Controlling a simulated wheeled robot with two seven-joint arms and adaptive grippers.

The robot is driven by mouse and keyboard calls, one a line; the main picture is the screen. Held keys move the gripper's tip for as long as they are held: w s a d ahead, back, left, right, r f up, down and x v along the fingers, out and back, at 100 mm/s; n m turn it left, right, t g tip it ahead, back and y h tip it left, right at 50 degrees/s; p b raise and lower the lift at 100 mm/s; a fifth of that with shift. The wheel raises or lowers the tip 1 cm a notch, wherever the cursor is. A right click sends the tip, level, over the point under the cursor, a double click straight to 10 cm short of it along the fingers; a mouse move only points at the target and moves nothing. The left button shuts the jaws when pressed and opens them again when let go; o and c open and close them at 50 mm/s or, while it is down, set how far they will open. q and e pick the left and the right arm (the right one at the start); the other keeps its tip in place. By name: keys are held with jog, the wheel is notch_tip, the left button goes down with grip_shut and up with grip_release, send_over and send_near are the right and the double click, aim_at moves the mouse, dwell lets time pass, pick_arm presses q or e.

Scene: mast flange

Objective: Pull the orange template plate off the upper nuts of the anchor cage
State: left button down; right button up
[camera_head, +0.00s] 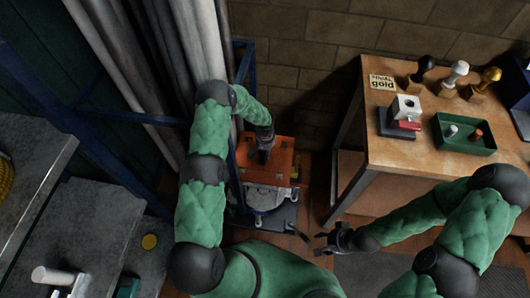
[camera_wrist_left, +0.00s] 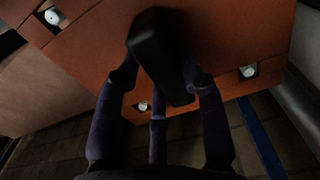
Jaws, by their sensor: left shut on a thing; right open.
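The orange template plate (camera_head: 282,158) lies low at the floor, beside the blue frame. My left gripper (camera_head: 264,149) is on its black handle. In the left wrist view the plate (camera_wrist_left: 235,35) fills much of the picture, and the fingers are shut around the black handle (camera_wrist_left: 160,45). Pale round bolt ends (camera_wrist_left: 248,71) show in cut-outs of the plate; I cannot tell how high the plate sits on the nuts. The anchor cage under it is mostly hidden. My right gripper (camera_head: 328,243) is open and empty, lower right of the plate.
A wooden table (camera_head: 385,150) stands at the right, with stamps (camera_head: 455,75), a green tray (camera_head: 465,134) and a small block device (camera_head: 402,115). Grey columns (camera_head: 195,50) and a blue frame (camera_head: 243,65) stand close to my left arm. Grey worktops (camera_head: 85,225) are at the left.

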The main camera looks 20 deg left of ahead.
pick_arm(q)
jog(key=shift+r+p, duration=0.9)
jog(key=shift+r, duration=1)
jog(key=shift+r, duration=0.35)
jog(key=s+d+r+m, duration=0.1)
jog(key=s+d+r, duration=0.2)
jog(key=r, duration=0.4)
jog(key=s+d+r+m, duration=0.1)
jog(key=s+d+r, duration=0.1)
jog(key=s+r, duration=0.2)
jog(key=s+d+r+m, duration=0.1)
jog(key=s+d+r, duration=0.2)
jog(key=r, duration=0.7)
jog(key=shift+s+d+r, duration=0.15)
jog(key=shift+s+d, duration=0.15)
jog(key=shift+s, duration=0.3)
